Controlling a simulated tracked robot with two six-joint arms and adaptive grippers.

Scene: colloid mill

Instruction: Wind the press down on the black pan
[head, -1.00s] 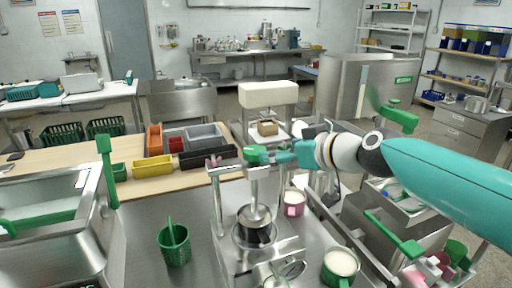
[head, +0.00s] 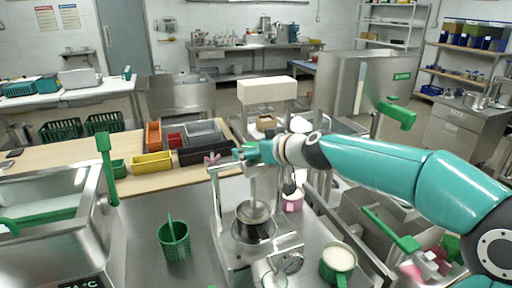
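The metal press (head: 215,215) stands in the lower middle of the head view, with two uprights, a top crossbar and a vertical spindle. A round metal press plate (head: 254,210) hangs on the spindle, over or in the dark pan (head: 250,232); I cannot tell if they touch. A pink handle end (head: 212,159) shows at the left of the crossbar. My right gripper (head: 245,151) reaches in from the right to the top of the press, near the spindle head. Its fingers are small and overlap the press top, so its opening and any hold are unclear. My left gripper is not in view.
A green basket (head: 173,240) stands left of the press. A green mug (head: 338,262) and a pink mug (head: 293,199) stand to its right. Coloured bins (head: 152,164) lie behind on the wooden table. A steel basin (head: 40,220) is at left.

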